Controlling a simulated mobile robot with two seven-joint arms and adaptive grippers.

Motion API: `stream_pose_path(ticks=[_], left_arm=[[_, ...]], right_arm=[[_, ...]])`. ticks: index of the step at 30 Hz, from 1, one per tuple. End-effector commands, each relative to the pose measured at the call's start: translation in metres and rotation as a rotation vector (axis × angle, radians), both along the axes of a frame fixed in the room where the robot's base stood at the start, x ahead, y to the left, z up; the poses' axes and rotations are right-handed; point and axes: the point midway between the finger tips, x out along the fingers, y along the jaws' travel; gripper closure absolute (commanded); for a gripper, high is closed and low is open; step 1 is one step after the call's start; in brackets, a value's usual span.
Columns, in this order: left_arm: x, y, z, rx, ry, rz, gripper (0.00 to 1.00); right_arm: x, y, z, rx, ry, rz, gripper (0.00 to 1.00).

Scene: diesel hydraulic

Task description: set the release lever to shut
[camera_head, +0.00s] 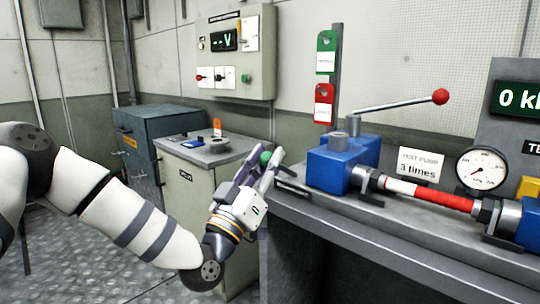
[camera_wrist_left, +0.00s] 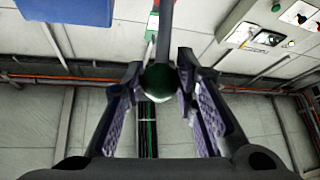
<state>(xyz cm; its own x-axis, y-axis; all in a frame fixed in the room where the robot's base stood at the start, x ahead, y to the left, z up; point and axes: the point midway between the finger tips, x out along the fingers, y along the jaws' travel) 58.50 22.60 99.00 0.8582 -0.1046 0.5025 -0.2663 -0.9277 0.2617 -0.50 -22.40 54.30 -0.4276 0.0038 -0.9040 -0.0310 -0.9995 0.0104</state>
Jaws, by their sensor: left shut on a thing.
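The release lever shows as a green ball knob (camera_head: 265,158) at the left end of the bench, beside the blue pump (camera_head: 340,160). In the left wrist view the dark green knob (camera_wrist_left: 160,82) sits between my fingers, with its thin rod running up the picture. My left gripper (camera_head: 262,167) is shut on this knob, coming from the lower left; it also shows in the left wrist view (camera_wrist_left: 160,90). A dark label plate (camera_head: 292,187) on the bench edge is too small to read. The lever's pivot is hidden. My right gripper is not in view.
The pump's long handle with a red ball (camera_head: 440,96) slants up to the right. A gauge (camera_head: 482,168), a red and white rod (camera_head: 430,193) and a "TEST PUMP 3 times" card (camera_head: 418,166) are on the bench. A grey cabinet (camera_head: 205,185) stands behind my gripper.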

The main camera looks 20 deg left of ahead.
Motion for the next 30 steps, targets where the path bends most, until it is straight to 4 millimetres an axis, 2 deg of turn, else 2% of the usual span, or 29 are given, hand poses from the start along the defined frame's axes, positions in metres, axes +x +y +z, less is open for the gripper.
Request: stream_pose_path(ticks=[1,3,18,19,21,30], left_arm=[[-0.0001,-0.0003,-0.0077,0.004,0.018,-0.002,1.0],[-0.0007,-0.0001,-0.009,0.004,0.018,-0.002,1.0],[-0.0011,0.0001,-0.0113,0.004,0.02,-0.001,1.0],[-0.0011,0.0002,-0.0112,0.004,0.02,-0.001,0.69],[-0.0011,0.0001,-0.0104,0.004,0.018,-0.002,0.53],[-0.002,0.0005,-0.0072,0.002,0.009,0.0,0.53]], right_arm=[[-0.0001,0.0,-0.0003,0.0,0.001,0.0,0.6],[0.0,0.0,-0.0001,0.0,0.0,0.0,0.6],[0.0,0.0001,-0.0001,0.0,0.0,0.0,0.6],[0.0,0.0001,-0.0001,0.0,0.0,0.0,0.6],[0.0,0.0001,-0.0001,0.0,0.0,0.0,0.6],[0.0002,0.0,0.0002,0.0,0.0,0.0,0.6]])
